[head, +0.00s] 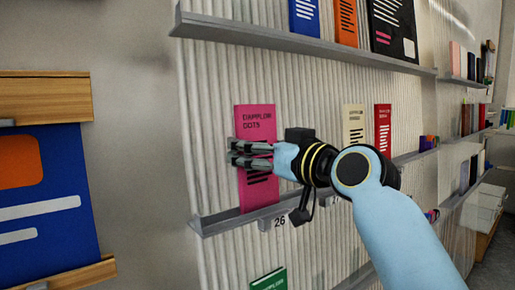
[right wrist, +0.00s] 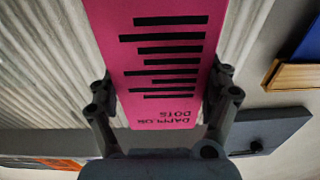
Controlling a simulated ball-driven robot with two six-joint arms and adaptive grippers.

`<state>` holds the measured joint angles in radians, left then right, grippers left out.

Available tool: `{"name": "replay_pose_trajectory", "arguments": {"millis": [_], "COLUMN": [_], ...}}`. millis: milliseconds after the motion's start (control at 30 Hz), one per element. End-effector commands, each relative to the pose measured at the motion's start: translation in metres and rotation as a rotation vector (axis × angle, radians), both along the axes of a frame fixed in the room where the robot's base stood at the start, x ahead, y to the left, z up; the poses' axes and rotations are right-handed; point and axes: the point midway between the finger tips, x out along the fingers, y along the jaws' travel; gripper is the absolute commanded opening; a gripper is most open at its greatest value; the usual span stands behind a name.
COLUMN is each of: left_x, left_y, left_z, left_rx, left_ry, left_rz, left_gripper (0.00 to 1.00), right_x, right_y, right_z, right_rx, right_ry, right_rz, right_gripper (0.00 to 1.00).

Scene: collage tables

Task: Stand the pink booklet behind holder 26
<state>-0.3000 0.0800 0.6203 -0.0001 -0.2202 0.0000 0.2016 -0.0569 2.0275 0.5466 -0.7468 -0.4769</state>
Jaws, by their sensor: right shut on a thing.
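The pink booklet (head: 256,125) stands nearly upright against the ribbed wall, its title at the top. Its lower edge meets the grey ledge (head: 212,226) that carries the number tag 26 (head: 280,221). I cannot tell whether that edge is fully behind the ledge's front lip. My right gripper (head: 240,153) is shut on the booklet across its middle and hides part of its face. In the right wrist view the booklet (right wrist: 170,15) appears upside down, with a finger of the gripper (right wrist: 162,95) along each side edge. My left gripper is not in view.
A cream booklet (head: 354,122) and a red booklet (head: 382,125) stand to the right on the same row. An upper ledge (head: 300,43) holds several books. A green booklet (head: 268,280) is below. A blue panel (head: 45,190) on wooden rails stands at left.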

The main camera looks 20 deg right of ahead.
Motion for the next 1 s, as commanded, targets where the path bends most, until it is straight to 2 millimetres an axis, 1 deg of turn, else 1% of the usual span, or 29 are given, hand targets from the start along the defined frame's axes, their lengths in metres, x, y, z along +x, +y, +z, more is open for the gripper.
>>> {"name": "replay_pose_trajectory", "arguments": {"millis": [33, 100, 167, 433, 533, 667, 800, 900, 1000], "left_x": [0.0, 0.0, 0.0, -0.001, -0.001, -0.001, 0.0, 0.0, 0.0], "left_y": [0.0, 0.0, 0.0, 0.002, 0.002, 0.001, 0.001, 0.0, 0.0], "left_z": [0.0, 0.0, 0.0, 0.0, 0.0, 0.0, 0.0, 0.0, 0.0], "left_rx": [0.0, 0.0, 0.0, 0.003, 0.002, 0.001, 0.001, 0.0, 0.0], "left_ry": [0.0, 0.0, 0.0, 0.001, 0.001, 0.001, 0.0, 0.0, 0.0], "left_rz": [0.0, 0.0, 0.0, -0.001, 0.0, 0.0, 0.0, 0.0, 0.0], "left_gripper": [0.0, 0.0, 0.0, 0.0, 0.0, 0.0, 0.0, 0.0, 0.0], "right_x": [0.0, 0.0, 0.0, -0.001, -0.008, -0.03, -0.061, -0.081, -0.096], "right_y": [0.0, 0.0, 0.0, -0.001, -0.004, -0.012, -0.024, -0.032, -0.038], "right_z": [0.0, 0.0, 0.0, 0.0, -0.001, -0.002, -0.002, -0.002, -0.002], "right_rx": [0.0, 0.0, 0.0, 0.0, -0.001, -0.004, -0.006, -0.007, -0.006], "right_ry": [-0.001, -0.001, -0.001, 0.001, 0.002, 0.002, 0.002, 0.002, 0.001], "right_rz": [0.0, 0.0, 0.0, 0.0, -0.001, 0.0, 0.0, 0.0, -0.001], "right_gripper": [0.84, 0.93, 1.0, 1.0, 1.0, 1.0, 1.0, 1.0, 1.0]}}
